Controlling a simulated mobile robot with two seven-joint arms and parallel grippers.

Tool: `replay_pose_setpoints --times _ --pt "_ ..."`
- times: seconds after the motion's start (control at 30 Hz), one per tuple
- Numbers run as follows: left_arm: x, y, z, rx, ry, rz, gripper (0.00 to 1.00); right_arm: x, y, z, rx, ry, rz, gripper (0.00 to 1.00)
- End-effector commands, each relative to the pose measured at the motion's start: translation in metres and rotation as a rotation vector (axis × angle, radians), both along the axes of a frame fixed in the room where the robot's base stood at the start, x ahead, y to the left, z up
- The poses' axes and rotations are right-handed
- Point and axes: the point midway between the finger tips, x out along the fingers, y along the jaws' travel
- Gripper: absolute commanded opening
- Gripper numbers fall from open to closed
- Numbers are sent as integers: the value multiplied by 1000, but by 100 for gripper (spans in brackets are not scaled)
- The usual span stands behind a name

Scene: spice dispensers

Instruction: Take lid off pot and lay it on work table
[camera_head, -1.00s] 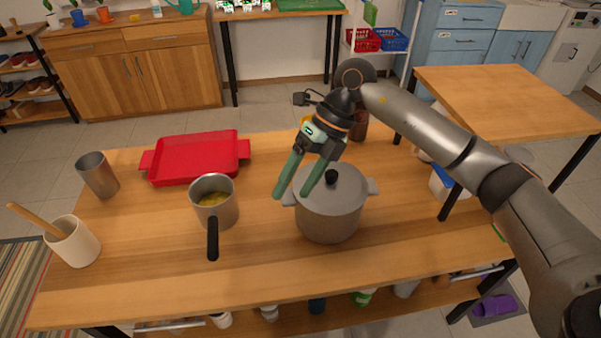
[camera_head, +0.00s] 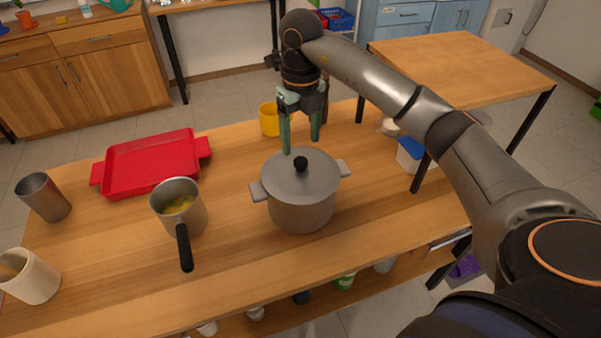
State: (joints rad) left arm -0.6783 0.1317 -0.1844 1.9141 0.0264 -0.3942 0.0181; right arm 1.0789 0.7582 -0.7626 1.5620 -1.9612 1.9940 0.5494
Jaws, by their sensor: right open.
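The grey pot (camera_head: 301,212) stands on the wooden work table (camera_head: 130,262) with its grey lid (camera_head: 280,178) on top. The lid has a round black knob (camera_head: 301,164). My right gripper (camera_head: 301,146) points down with its two green fingers apart, above and around the line of the knob. The fingertips appear a little above or behind the knob, and nothing is between them. I cannot tell the exact depth. My left gripper is not in view.
A saucepan (camera_head: 180,215) with yellow contents and a black handle stands left of the pot. A red tray (camera_head: 150,163), metal cup (camera_head: 44,198) and cream holder (camera_head: 28,278) are farther left. A yellow mug (camera_head: 269,119) stands behind. The table's front strip is clear.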

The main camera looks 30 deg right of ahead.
Motion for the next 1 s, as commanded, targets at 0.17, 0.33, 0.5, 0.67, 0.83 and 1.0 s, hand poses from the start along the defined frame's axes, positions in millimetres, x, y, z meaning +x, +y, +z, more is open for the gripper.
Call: replay_pose_setpoints --times 0.17,0.33,0.5,0.67,0.83,1.0 --pt "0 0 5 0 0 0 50 -2 1 -19 1 5 0 74" --pt "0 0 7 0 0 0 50 -2 1 -44 1 3 1 74" --pt "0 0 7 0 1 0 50 -2 1 -52 0 0 2 74" --pt "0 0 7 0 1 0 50 -2 1 -52 0 -1 2 74" --pt "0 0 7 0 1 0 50 -2 1 -52 0 -1 1 56" --pt "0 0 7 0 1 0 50 -2 1 -52 0 -1 1 37"
